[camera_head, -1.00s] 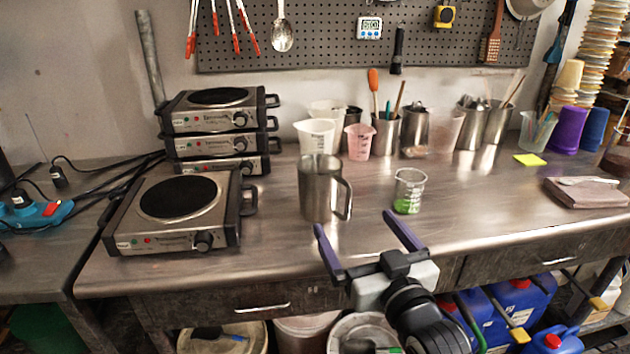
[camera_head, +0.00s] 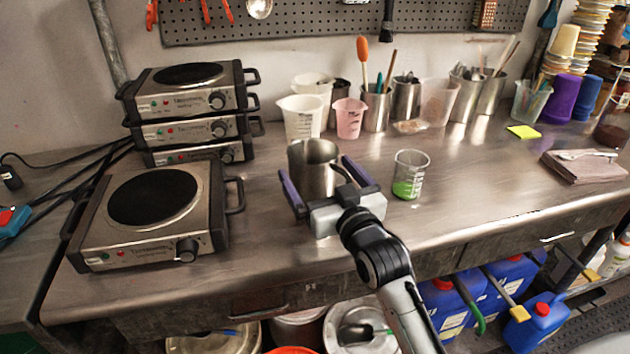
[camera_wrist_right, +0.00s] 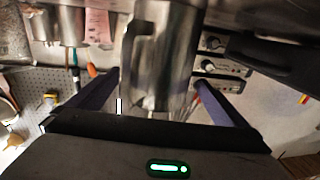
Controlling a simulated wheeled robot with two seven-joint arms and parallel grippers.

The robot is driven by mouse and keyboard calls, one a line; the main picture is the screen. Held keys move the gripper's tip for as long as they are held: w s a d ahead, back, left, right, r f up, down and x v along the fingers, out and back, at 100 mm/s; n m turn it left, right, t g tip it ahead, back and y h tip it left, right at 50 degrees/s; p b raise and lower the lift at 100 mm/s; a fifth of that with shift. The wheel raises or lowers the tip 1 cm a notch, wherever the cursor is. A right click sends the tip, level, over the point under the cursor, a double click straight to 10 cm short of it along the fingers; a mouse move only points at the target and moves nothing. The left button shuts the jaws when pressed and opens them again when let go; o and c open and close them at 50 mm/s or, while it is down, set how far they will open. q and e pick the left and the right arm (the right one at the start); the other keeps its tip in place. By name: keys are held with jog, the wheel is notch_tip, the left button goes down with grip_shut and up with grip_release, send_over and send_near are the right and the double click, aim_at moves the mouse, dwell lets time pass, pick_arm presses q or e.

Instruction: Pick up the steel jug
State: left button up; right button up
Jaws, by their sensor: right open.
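I see gaps beside the jug there and cannot tell any contact. My left gripper is not in view.
A glass beaker with green liquid (camera_head: 410,176) stands close to the right of the jug. A hot plate (camera_head: 150,222) is to the left, with stacked hot plates (camera_head: 190,132) behind it. Plastic jugs (camera_head: 302,117) and utensil pots stand behind. The front worktop is clear at right.

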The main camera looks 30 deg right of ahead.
aim_at(305, 151)
jog(key=shift+w+d+f, duration=0.1)
jog(key=shift+w+d, duration=0.05)
jog(key=shift+w, duration=0.65)
jog(key=shift+w+d, duration=0.1)
jog(key=shift+w, duration=0.65)
jog(key=c, duration=1.5)
jog(key=shift+r, duration=0.2)
jog(key=shift+c, duration=1.4)
jog(key=shift+r, duration=0.1)
